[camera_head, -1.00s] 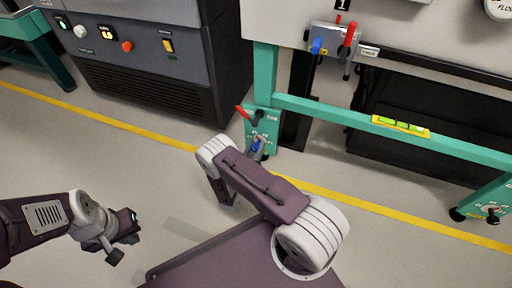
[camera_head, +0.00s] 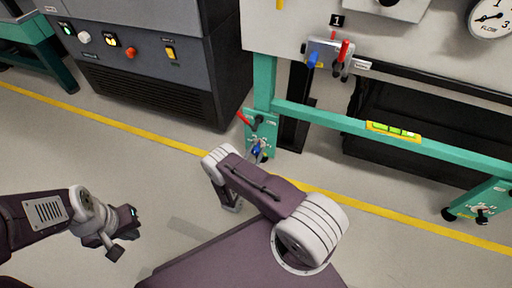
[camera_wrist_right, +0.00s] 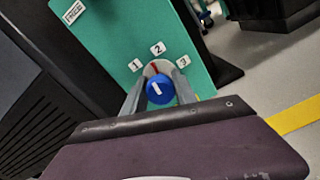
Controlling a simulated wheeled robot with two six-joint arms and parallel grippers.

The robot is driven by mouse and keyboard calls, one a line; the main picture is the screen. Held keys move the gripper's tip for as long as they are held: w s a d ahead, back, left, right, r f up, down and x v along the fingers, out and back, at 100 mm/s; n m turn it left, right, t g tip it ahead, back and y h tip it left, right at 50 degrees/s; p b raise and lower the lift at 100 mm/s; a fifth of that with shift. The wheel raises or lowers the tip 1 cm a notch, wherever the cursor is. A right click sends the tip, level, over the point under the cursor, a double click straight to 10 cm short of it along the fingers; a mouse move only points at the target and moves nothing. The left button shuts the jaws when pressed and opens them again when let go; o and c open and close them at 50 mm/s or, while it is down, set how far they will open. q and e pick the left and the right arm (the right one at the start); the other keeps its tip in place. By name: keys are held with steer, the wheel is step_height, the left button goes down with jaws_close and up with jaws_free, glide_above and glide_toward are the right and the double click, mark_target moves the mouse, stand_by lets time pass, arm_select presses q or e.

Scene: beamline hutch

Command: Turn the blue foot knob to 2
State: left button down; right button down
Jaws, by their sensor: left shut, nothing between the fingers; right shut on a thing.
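The blue foot knob (camera_wrist_right: 160,90) sits on the green foot plate (camera_wrist_right: 130,30), below white labels 1 (camera_wrist_right: 135,65), 2 (camera_wrist_right: 158,48) and 3 (camera_wrist_right: 183,61). Its white mark points up, roughly toward a red mark below the 2. My right gripper (camera_wrist_right: 158,87) is shut on the knob, with a grey finger on each side. In the head view the knob (camera_head: 257,148) is small and partly hidden, and my right arm reaches toward it. My left gripper (camera_head: 126,235) is shut and empty above the floor at the lower left.
A blue and red valve block (camera_head: 329,51) is higher up. A dark cabinet (camera_head: 150,70) stands at the left. The floor in front is clear, crossed by a yellow line.

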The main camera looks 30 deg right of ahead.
steer(key=shift+m+p, duration=1.05)
steer(key=shift+m, duration=1.15)
steer(key=shift+f, duration=0.1)
steer(key=c, duration=1)
jaws_free()
steer(key=shift+s+a, duration=0.1)
steer(key=p+v, duration=0.4)
steer(key=v, duration=0.5)
